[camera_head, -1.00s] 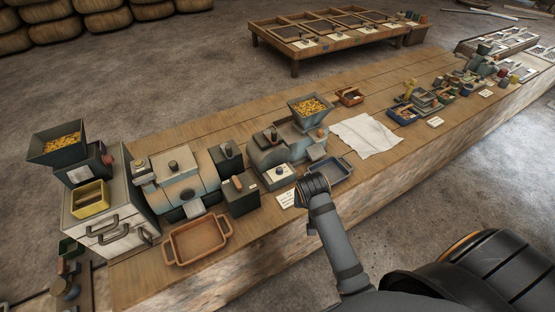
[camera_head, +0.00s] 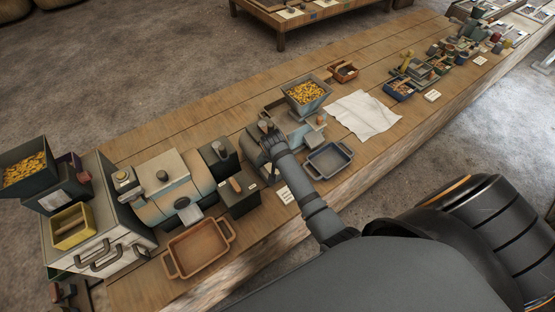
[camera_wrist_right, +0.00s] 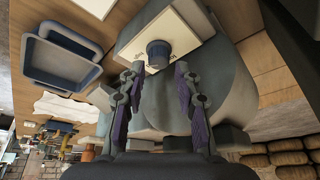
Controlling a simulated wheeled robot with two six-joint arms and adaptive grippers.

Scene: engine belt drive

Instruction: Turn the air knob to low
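In the right wrist view, a round dark blue-grey knob (camera_wrist_right: 158,54) stands on a white plate (camera_wrist_right: 177,31) with small dark markings, too small to read. I cannot read which setting it points to. My right gripper (camera_wrist_right: 159,72) is open, its two fingertips on either side of the near end of the knob; whether they touch it is unclear. In the head view my right gripper (camera_head: 268,132) is at the grey machine with the hopper of yellow pieces (camera_head: 307,94), and it hides the plate and knob there. My left gripper is not in view.
A blue-grey tray (camera_head: 328,160) sits right of my right forearm, with a white cloth (camera_head: 362,116) beyond it. A small label card (camera_head: 285,194) lies left of the forearm. A dark box with an orange handle (camera_head: 238,192) and a brown tray (camera_head: 197,248) stand farther left.

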